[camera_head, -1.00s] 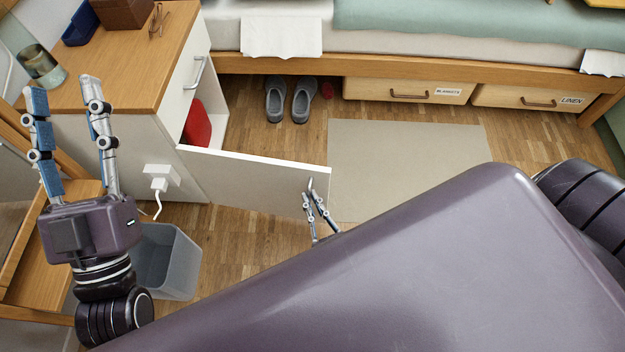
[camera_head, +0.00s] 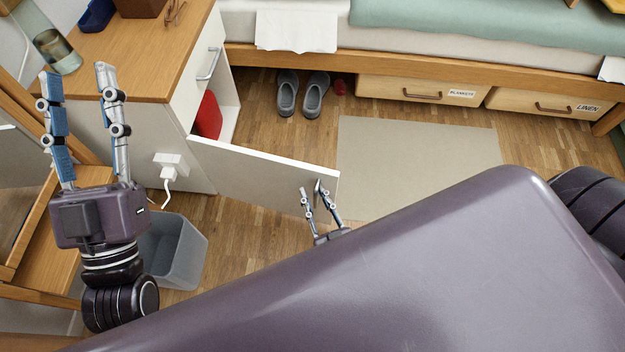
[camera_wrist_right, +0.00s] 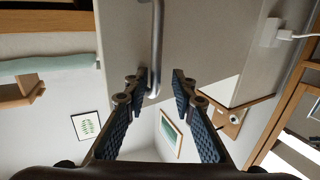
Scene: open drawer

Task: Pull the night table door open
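The white night table (camera_head: 130,140) has a wooden top, and its lower door (camera_head: 255,172) stands wide open, swung out to the right. My right gripper (camera_head: 315,192) is at the door's free end, close to the door handle (camera_head: 318,187). In the right wrist view, the metal bar handle (camera_wrist_right: 156,45) runs down the door face (camera_wrist_right: 200,40). The fingers of my right gripper (camera_wrist_right: 161,78) are apart, with the handle's lower end showing between them; contact is not clear. My left gripper (camera_head: 77,85) is open and empty, raised in front of the night table.
A red object (camera_head: 207,115) sits inside the compartment. Slippers (camera_head: 302,93), a beige rug (camera_head: 415,155) and bed drawers (camera_head: 415,90) lie beyond. A wooden chair (camera_head: 45,255) is at left.

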